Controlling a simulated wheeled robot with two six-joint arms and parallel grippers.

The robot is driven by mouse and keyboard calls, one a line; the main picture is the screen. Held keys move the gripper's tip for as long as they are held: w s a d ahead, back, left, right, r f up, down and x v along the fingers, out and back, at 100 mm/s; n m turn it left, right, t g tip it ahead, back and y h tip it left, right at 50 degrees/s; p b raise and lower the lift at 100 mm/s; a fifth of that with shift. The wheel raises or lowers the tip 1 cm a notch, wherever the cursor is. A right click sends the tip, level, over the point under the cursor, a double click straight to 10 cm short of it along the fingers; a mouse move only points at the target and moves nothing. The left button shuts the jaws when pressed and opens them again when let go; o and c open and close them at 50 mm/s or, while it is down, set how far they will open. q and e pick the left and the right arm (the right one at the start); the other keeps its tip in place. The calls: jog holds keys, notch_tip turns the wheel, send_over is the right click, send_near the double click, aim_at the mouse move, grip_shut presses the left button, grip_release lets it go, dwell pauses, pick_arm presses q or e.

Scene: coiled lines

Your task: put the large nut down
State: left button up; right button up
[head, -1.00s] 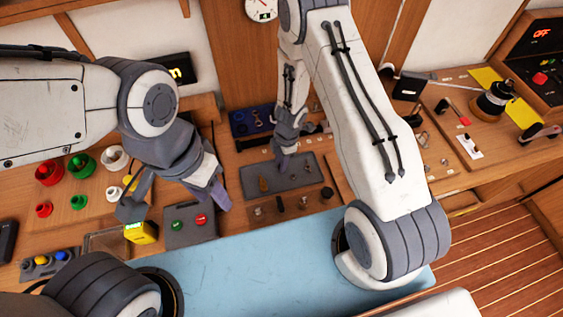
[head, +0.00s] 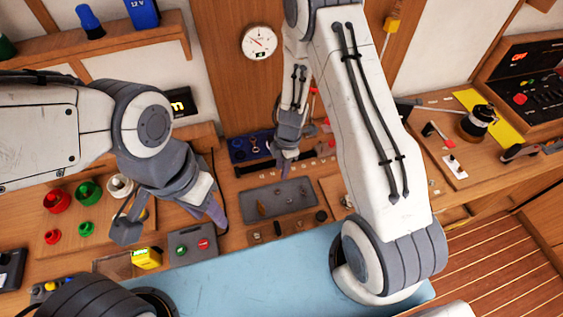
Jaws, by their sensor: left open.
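I cannot make out the large nut for certain; the small parts in view are too tiny to tell apart. My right gripper (head: 285,168) points down behind the grey tray (head: 292,193), near the front of the blue tray. Its fingers are small and partly merged, so I cannot tell whether they hold anything. The grey tray has a few small brownish and dark pieces on it. My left gripper (head: 170,228) is open and empty, its fingers spread above the yellow box and the button box at the left.
A blue tray (head: 238,155) with metal parts lies at the back. Red, green and white cups (head: 88,192) stand at the left. A yellow box (head: 147,258) and a button box (head: 193,247) sit in front. The light blue mat (head: 230,280) is largely clear.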

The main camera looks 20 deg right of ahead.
jog(key=w+a+r+m+t+h, duration=0.1)
jog(key=w+a+r+m+t, duration=0.15)
jog(key=r, duration=0.75)
jog(key=w+a+r+m+t+h, duration=0.2)
jog(key=r+m+t, duration=0.2)
jog(key=r, duration=0.5)
jog(key=s+a+r+m+g+y, duration=0.1)
jog(key=s+r+g, duration=0.1)
jog(key=s, duration=0.6)
jog(key=s+a+r+m+g, duration=0.2)
jog(key=s+r, duration=0.1)
jog(key=s, duration=0.6)
jog(key=s+a+r+m+g+y, duration=0.1)
jog(key=s+a+r+m+g, duration=0.1)
jog(key=s, duration=0.7)
jog(key=shift+r+y, duration=0.3)
jog(key=shift+r, duration=0.2)
jog(key=shift+a+m, duration=0.1)
jog(key=shift+m, duration=0.15)
notch_tip(320, 180, down, 16)
jog(key=b, duration=1.6)
jog(key=shift+f, duration=0.1)
